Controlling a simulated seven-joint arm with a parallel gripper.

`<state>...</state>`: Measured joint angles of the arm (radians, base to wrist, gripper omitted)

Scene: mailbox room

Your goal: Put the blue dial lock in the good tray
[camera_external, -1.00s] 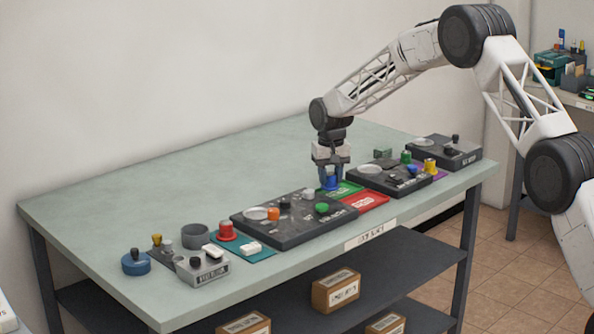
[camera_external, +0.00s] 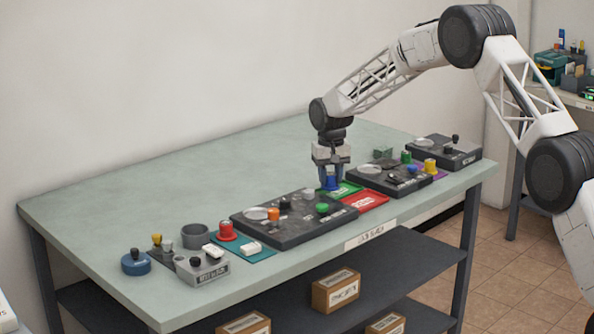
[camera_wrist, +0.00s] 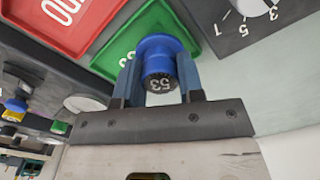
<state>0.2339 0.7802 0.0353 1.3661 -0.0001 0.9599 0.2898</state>
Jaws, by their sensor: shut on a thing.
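The blue dial lock (camera_wrist: 160,62) is held between the two fingers of my gripper (camera_wrist: 158,85), which is shut on it. The number 53 shows on its dark lower band in the wrist view. In the external view the blue dial lock (camera_external: 331,183) is over or at the green tray (camera_external: 350,187). The green tray also shows behind the lock in the wrist view (camera_wrist: 112,58). I cannot tell whether the lock touches the tray floor. No lettering that reads "good" is legible on the green tray.
A red tray (camera_external: 372,203) lies beside the green one. A dark board (camera_external: 290,228) with knobs stands to the left, and another dark board (camera_external: 408,186) to the right. The back of the table (camera_external: 200,180) is clear.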

